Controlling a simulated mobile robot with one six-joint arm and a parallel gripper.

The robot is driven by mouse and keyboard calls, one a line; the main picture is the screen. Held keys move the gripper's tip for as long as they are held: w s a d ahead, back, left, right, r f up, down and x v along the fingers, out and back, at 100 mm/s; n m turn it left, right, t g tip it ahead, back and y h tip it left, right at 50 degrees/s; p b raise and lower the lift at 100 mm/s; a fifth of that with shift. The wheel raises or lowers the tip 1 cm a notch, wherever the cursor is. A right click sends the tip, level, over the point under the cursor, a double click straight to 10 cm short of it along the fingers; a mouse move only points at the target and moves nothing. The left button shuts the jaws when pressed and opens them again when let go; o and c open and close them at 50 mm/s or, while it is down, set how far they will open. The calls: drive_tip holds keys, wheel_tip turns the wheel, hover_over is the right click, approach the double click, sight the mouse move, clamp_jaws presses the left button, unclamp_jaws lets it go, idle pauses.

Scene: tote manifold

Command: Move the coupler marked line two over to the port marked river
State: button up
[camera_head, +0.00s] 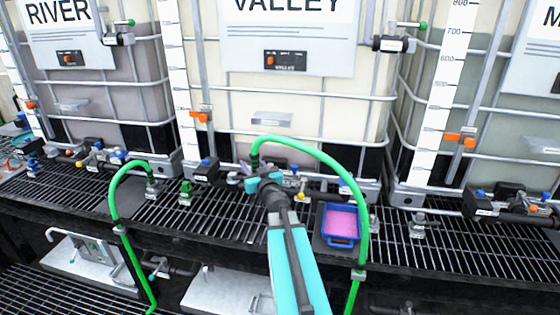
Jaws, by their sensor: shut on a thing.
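My gripper (258,178), with teal jaws, is in front of the middle tank marked VALLEY (290,60). It is shut on the coupler (253,162) at the end of the green hose (320,160) that arches right and down through the grating. The jaws hide most of this coupler, and no line mark can be read on it. A second green hose (118,190) at the left ends at a silver fitting (153,187) on the grating. The tank marked RIVER (95,90) stands at the far left, with valves and small labelled fittings (100,157) at its foot; these labels are unreadable.
A blue tray (341,243) with a pink inside sits right of my arm. A green fitting (185,192) and a silver fitting (418,228) stand on the black grating (400,255). Dark pipes and valves line the tanks' feet. The left hose arch stands between my gripper and the RIVER tank's foot.

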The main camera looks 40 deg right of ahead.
drive_tip(key=a+f+n+y+b, duration=0.1)
drive_tip(key=a+f+n+y, duration=0.3)
drive_tip(key=a, duration=0.7)
drive_tip(key=a+f+n+g+y+b, duration=0.1)
drive_tip(key=a+n+y, duration=0.2)
drive_tip(key=a+y, duration=0.5)
drive_tip(key=a+f+n+y+b, duration=0.1)
drive_tip(key=a+f+n+y, duration=0.15)
drive_tip(key=a, duration=1.05)
drive_tip(key=s+a+f+n+g+y, duration=0.1)
drive_tip(key=s+a+n+g+y, duration=0.4)
drive_tip(key=a, duration=0.3)
drive_tip(key=shift+s+a+f+g+y, duration=0.15)
drive_tip(key=shift+s+a+g+y, duration=0.3)
drive_tip(key=shift+s, duration=0.45)
drive_tip(key=shift+s+d+t, duration=0.1)
drive_tip(key=shift+t, duration=0.15)
